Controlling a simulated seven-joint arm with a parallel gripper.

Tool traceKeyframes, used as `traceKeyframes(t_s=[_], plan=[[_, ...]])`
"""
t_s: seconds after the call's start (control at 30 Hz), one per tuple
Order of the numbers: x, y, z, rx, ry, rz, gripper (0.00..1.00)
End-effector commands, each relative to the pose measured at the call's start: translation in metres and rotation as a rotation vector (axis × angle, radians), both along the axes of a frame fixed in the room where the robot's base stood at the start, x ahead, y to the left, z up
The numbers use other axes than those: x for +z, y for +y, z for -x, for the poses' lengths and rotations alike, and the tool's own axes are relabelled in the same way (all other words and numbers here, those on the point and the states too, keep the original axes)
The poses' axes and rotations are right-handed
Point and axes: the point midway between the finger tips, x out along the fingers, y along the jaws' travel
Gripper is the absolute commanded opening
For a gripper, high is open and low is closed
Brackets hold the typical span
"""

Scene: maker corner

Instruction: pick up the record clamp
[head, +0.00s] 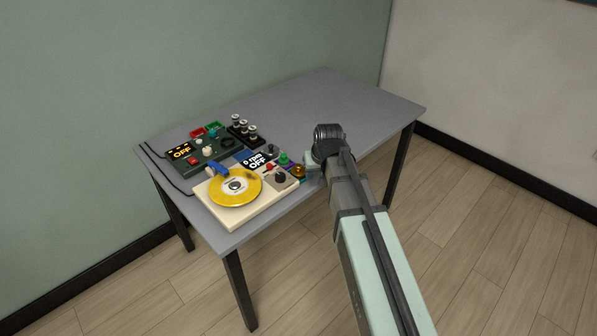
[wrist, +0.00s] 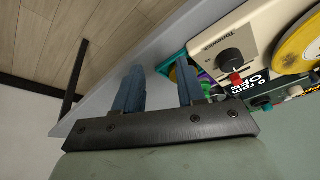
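A yellow record (head: 220,192) with a pale label lies on the cream turntable (head: 238,214). A small dark round piece (head: 236,186) is at its centre; I cannot tell whether it is the record clamp. A small gold round piece (head: 299,171) stands by the turntable's right end, close to my gripper (head: 309,173); its identity is also unclear. In the wrist view my gripper (wrist: 160,73) has its two blue fingers apart with nothing held between them. The turntable (wrist: 213,38) and part of the record (wrist: 296,42) show at upper right; the record's centre is out of frame there.
A dark control box (head: 200,153) with an OFF display, red and green trays (head: 207,130) and several black-and-white knobs or jars (head: 243,129) stand behind the turntable. Small green and purple pieces are near the gripper. The grey table (head: 330,95) is clear at the back right.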

Motion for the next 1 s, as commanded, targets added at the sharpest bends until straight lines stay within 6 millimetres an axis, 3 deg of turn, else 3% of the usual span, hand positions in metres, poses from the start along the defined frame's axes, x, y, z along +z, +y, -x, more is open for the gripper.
traceKeyframes(t_s=[0.1,0.33,0.5,0.73,1.0], plan=[[0.040,0.008,-0.019,0.023,-0.046,-0.011,0.40],[0.098,0.021,-0.051,0.102,-0.088,-0.021,0.40],[0.091,0.027,-0.045,0.242,-0.047,0.002,0.40],[0.084,0.028,-0.045,0.306,-0.045,0.026,0.40],[0.047,0.036,-0.058,0.306,-0.045,0.026,0.40]])
